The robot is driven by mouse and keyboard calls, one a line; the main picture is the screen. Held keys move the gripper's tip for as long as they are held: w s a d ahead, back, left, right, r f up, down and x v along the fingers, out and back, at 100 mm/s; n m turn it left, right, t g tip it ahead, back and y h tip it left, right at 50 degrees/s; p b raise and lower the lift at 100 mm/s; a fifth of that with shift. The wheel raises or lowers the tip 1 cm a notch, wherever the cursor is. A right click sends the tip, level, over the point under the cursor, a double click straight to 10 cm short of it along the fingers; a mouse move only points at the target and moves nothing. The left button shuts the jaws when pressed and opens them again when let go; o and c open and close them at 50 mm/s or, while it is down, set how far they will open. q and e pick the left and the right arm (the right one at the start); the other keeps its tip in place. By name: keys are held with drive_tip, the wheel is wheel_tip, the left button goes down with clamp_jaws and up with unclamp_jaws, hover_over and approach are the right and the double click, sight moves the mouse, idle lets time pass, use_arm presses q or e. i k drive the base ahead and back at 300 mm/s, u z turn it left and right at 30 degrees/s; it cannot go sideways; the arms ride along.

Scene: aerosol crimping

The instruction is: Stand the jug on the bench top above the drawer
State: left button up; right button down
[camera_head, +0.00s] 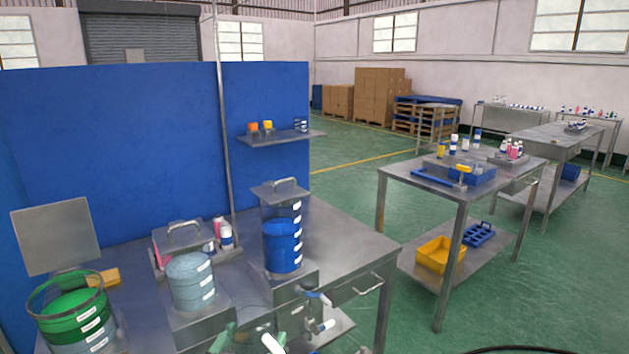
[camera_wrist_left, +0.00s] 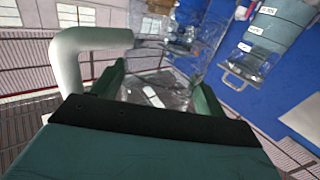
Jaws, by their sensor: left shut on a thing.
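My left gripper (camera_head: 248,332) is at the bottom of the head view, in front of the bench, with its green fingers partly cut off. In the left wrist view its fingers (camera_wrist_left: 160,95) are closed on a clear, see-through body that I take to be the jug (camera_wrist_left: 160,82). The jug's outline is faint, and its tilt and contents are hard to tell. The steel bench top (camera_head: 345,239) is bare at its right end, above the drawer (camera_head: 355,290). The drawer front has a bar handle and looks shut. My right gripper is not in view.
A blue drum (camera_head: 282,248), a grey-blue drum (camera_head: 190,280) and a green drum (camera_head: 75,305) stand along the bench. Taps (camera_head: 316,298) stick out near the front edge, close to my left gripper. A second table (camera_head: 400,172) stands apart at right.

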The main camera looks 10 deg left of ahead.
sight(355, 248)
drive_tip(key=z, duration=0.7)
drive_tip(key=i, duration=1.25)
drive_tip(key=z, duration=0.5)
